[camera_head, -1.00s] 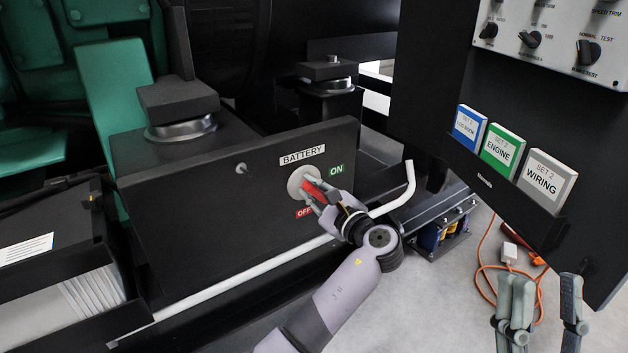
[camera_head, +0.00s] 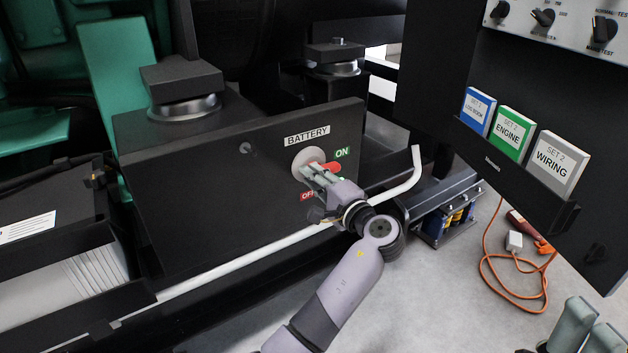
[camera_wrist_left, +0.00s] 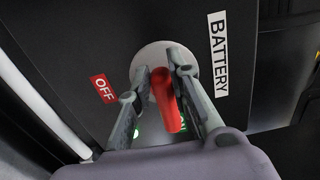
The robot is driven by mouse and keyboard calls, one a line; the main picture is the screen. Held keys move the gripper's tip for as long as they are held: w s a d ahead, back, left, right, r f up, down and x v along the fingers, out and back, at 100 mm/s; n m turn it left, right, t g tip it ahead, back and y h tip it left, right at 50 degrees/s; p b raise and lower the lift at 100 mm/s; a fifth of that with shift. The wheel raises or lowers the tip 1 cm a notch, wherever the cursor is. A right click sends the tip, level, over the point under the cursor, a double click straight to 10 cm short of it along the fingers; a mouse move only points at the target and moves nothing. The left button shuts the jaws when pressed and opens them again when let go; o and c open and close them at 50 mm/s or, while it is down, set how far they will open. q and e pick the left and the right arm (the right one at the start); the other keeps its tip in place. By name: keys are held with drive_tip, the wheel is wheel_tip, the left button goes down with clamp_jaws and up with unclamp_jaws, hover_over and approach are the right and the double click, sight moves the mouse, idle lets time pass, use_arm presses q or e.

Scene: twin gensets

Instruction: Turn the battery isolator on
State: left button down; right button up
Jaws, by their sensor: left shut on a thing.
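The battery isolator's red handle (camera_head: 331,168) sits on a round light-grey plate (camera_head: 304,158) on a black panel, under a BATTERY label (camera_head: 307,136). A green ON label (camera_head: 342,153) is at its upper right and a red OFF label (camera_head: 307,195) below. My left gripper (camera_head: 316,175) is shut on the handle. In the left wrist view the red handle (camera_wrist_left: 167,101) lies between the two fingers. The handle points right, near the ON label. The ON label is mostly hidden in the wrist view. My right gripper (camera_head: 582,332) is cut off at the lower right corner.
A white bent pipe (camera_head: 402,186) runs below the panel, close to my left wrist. An orange cable (camera_head: 497,280) lies on the floor.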

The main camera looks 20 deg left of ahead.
use_arm(q)
drive_tip(key=shift+f+n, duration=0.15)
drive_tip(key=shift+n, duration=0.15)
idle(0.4)
drive_tip(key=c, duration=1.5)
unclamp_jaws()
drive_tip(key=shift+r, duration=5.1)
